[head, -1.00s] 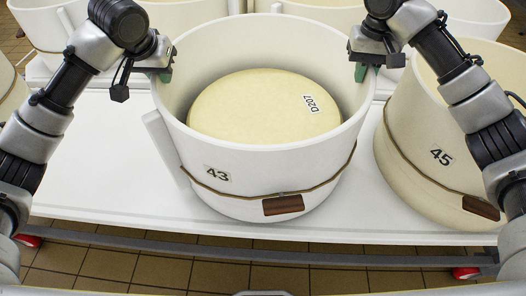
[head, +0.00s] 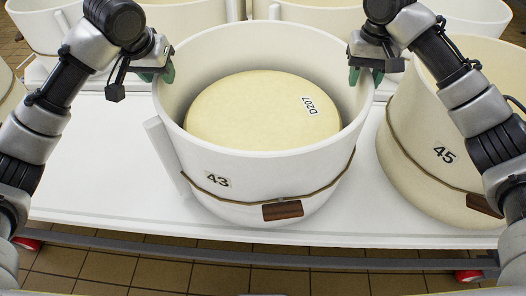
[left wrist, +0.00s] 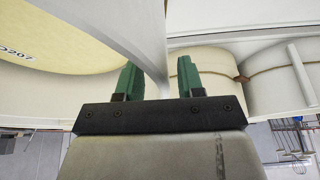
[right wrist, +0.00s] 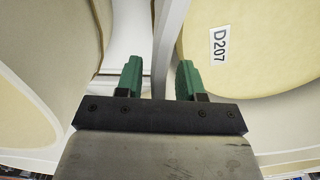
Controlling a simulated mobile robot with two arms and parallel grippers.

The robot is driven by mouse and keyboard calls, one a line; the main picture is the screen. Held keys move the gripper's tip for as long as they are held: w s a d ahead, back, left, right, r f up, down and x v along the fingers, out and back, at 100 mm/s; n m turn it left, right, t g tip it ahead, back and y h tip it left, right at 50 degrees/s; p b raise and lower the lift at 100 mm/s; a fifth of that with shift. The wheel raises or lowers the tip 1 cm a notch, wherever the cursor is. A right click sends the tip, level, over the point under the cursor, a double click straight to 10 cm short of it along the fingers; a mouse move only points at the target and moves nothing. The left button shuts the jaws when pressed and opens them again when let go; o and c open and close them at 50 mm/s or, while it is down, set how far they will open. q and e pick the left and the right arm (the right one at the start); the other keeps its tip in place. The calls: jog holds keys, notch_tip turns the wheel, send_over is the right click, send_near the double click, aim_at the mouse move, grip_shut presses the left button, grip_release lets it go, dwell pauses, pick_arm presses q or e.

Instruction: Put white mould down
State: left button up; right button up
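The white mould (head: 255,205), labelled 43, stands upright on the white table (head: 90,185), with a pale cheese (head: 250,110) labelled D207 inside. My left gripper (head: 156,76) is at its left rim. In the left wrist view, my left gripper's green fingers (left wrist: 157,78) are spread on either side of the mould wall, with gaps. My right gripper (head: 366,76) is at the right rim. In the right wrist view, my right gripper's fingers (right wrist: 160,78) are also spread around the wall, apart from it.
A cream mould (head: 425,185) labelled 45 stands close on the right, under my right arm. More moulds (head: 185,14) stand behind. The table is clear at the left, and its front edge (head: 270,240) runs just in front of the white mould.

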jog(key=shift+r, duration=0.2)
pick_arm(q)
jog(key=v, duration=1)
jog(key=shift+r, duration=0.2)
pick_arm(e)
notch_tip(320, 180, up, 12)
jog(key=shift+f, duration=0.2)
pick_arm(q)
jog(key=shift+s, duration=0.15)
